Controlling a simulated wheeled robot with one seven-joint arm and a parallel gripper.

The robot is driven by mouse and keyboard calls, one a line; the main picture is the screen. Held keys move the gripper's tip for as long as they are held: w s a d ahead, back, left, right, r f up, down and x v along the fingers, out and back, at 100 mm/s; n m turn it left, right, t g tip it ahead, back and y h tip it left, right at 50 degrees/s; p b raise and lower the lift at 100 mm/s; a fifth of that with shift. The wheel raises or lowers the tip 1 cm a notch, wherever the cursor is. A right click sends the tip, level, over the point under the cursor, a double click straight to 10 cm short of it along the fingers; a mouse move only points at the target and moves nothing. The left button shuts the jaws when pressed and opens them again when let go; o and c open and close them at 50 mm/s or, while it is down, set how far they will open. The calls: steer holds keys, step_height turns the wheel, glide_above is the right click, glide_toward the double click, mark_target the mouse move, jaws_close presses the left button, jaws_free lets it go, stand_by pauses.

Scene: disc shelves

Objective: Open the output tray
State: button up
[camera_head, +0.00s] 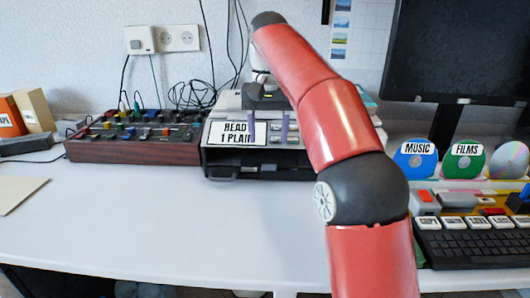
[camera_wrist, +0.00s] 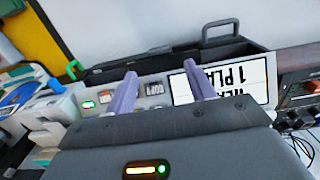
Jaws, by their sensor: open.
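A printer stands at the back of the desk, its label panel (camera_head: 237,134) reading "READY 1 PLAIN". Below the panel is a dark recessed front section (camera_head: 250,165), which I take to be the output tray area. In the wrist view the panel (camera_wrist: 226,78) appears upside down, and a dark tray-like part (camera_wrist: 170,56) with a grey handle (camera_wrist: 220,28) lies beyond it. My gripper (camera_head: 268,128) is open and empty in front of the panel.
A brown mixer board (camera_head: 135,148) with coloured knobs stands left of the printer. Discs labelled MUSIC (camera_head: 416,158) and FILMS (camera_head: 464,158), a black keyboard (camera_head: 470,240) and a monitor (camera_head: 455,50) are at the right. The desk (camera_head: 170,230) in front of the printer is clear.

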mark_target(269, 165)
steer(key=shift+s+d+f, duration=0.1)
steer(key=shift+f, duration=3.5)
steer(key=shift+c, duration=0.3)
steer(key=shift+s, duration=0.1)
jaws_close()
